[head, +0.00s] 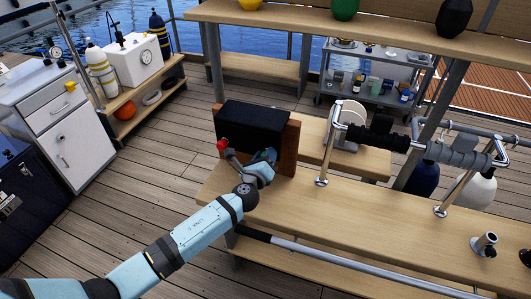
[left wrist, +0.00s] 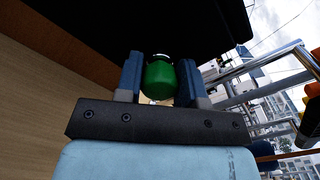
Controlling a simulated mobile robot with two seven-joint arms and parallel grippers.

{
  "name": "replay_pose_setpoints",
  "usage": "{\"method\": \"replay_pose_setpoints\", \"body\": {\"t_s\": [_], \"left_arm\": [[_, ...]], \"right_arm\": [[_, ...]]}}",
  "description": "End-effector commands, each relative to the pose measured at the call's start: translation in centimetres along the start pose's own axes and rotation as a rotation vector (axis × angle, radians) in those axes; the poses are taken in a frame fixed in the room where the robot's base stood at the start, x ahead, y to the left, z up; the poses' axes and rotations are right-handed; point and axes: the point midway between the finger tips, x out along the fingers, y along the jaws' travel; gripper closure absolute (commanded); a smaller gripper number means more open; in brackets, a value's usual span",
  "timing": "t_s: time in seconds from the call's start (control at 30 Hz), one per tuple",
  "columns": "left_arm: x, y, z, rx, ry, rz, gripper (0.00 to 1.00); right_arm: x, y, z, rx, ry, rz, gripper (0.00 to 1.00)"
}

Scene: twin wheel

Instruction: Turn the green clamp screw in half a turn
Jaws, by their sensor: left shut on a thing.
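The green clamp screw (left wrist: 160,80) shows in the left wrist view as a rounded green knob under a dark block (left wrist: 150,22). My left gripper (left wrist: 160,84) has one finger on each side of the knob and is shut on it. In the head view my left gripper (head: 264,158) is at the front of the black block (head: 252,122), close to the brown upright board (head: 289,147). The green screw is hidden there behind my gripper and arm. My right gripper is in neither view.
A red knob (head: 222,145) is just left of my left gripper. The wooden bench (head: 345,225) runs right, with chrome posts and a padded rail (head: 370,137) above it. A small metal fitting (head: 485,244) stands on its right part. Deck floor lies open at left.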

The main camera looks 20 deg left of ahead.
Motion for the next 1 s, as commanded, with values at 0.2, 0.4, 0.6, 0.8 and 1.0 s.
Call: {"method": "replay_pose_setpoints", "body": {"t_s": [0.2, 0.4, 0.6, 0.8, 1.0], "left_arm": [[0.0, -0.2, 0.2, 0.194, 0.001, 0.000, 0.88], [0.0, -0.1, 0.1, 0.334, 0.001, 0.000, 0.88], [0.0, -0.1, 0.0, 0.427, 0.001, 0.000, 0.88], [0.0, -0.1, -0.1, 0.474, 0.001, 0.000, 0.88], [0.0, -0.1, -0.1, 0.486, 0.001, 0.000, 0.88]], "right_arm": [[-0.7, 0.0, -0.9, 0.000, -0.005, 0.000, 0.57], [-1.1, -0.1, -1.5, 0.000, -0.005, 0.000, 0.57], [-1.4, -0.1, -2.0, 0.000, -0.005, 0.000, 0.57], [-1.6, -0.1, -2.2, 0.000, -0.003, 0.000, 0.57], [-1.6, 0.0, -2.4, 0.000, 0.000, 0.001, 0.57]]}}
